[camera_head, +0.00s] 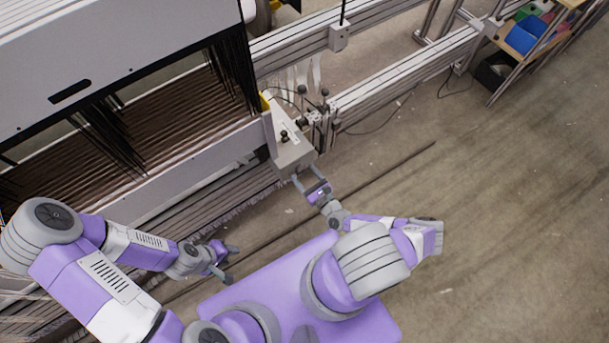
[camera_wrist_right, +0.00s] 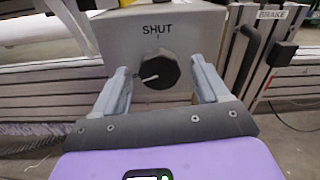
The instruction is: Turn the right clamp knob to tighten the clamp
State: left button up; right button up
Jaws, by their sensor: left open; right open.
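The right clamp knob (camera_wrist_right: 158,70) is a round black dial with a white pointer line, on the front of a grey box below the printed word SHUT. The pointer is aimed left and slightly down, away from the SHUT mark above. My right gripper (camera_wrist_right: 160,85) is open, with one finger on each side of the knob and a gap showing on both sides. In the head view the right gripper (camera_head: 305,180) is at the front end of the grey box (camera_head: 293,152), and the knob is hidden. My left gripper (camera_head: 230,263) is open and empty, low and left of the box.
The large loom frame (camera_head: 110,60) with dark threads fills the upper left. Metal rails (camera_head: 400,80) run to the upper right. A lever labelled BRAKE (camera_wrist_right: 245,50) stands right of the box. The floor at right is mostly clear, with a shelf of bins (camera_head: 525,35) beyond.

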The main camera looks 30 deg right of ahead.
jog(key=shift+w, duration=0.3)
jog(key=c, duration=1.1)
jog(key=shift+o, duration=0.2)
